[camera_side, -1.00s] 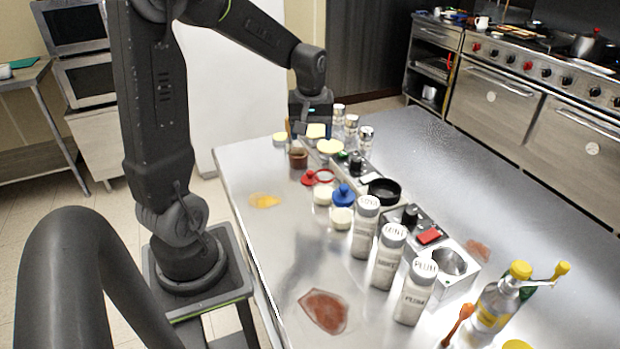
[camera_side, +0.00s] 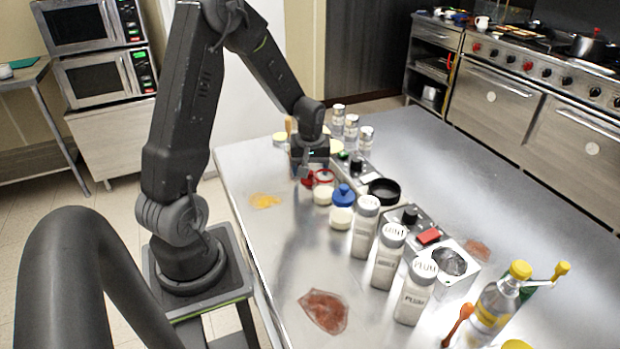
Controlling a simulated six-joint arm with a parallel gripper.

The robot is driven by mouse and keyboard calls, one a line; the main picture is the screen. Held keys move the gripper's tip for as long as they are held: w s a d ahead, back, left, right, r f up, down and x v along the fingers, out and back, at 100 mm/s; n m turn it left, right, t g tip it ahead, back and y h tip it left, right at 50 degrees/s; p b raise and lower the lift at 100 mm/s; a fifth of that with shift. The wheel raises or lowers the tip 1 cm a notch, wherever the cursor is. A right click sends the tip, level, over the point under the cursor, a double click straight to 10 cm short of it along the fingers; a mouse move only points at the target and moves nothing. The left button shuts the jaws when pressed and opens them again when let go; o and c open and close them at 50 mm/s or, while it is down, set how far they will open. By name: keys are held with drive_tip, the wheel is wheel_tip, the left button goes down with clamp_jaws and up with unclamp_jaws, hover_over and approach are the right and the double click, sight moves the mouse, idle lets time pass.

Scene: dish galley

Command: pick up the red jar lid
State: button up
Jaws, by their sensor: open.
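A red jar lid (camera_side: 307,182) lies on the steel table, mostly hidden behind my gripper. In the camera_side view only a small part of its red shows. My gripper (camera_side: 309,173) points down right over it, with its jaws open and low near the table. Whether the fingers are around the lid or just above it, I cannot tell. A red ring (camera_side: 325,174) is close beside the gripper on its right, over a pale jar (camera_side: 323,194).
A blue lid (camera_side: 343,194) sits just to the front right, with another pale jar (camera_side: 341,217) before it. White labelled shakers (camera_side: 365,228) stand in a row further right. A control unit (camera_side: 413,221) runs behind them. A yellow spill (camera_side: 264,201) lies left, where the table is otherwise clear.

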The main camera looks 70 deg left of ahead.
drive_tip(key=shift+a+f, duration=0.1)
drive_tip(key=shift+f, duration=0.75)
drive_tip(key=shift+c, duration=0.2)
drive_tip(key=c, duration=0.9)
